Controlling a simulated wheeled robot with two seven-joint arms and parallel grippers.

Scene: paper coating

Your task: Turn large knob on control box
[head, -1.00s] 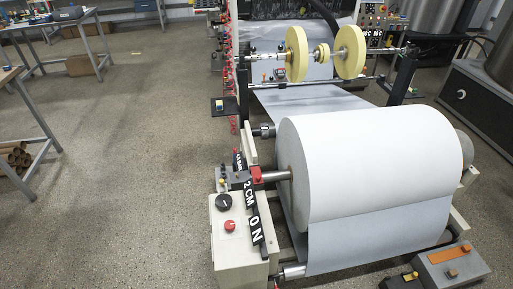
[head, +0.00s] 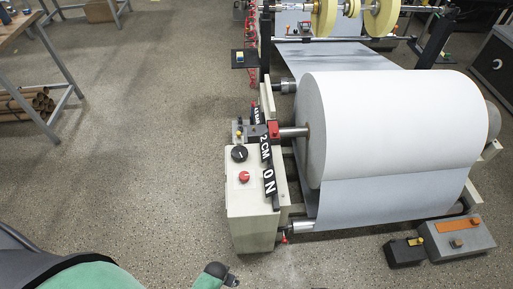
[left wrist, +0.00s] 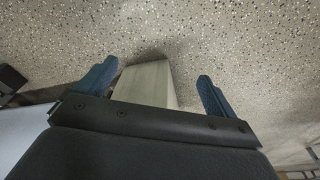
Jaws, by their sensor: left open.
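The control box (head: 252,232) is a cream box at the left end of the paper roll machine. On its top sit a large black knob (head: 239,153) and a smaller red knob (head: 244,177). My left gripper (head: 222,276) shows at the bottom of the head view, apart from the box, to its lower left. In the left wrist view my left gripper (left wrist: 158,85) is open, with its blue fingers apart and nothing between them. A pale box side (left wrist: 148,84) shows beyond the fingers, and the knobs are not visible there. My right gripper is not in view.
The large white paper roll (head: 395,125) fills the area right of the box. A black strip with white lettering (head: 267,177) runs along the box top. A grey box with an orange label (head: 458,238) lies at lower right. Floor left of the box is clear.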

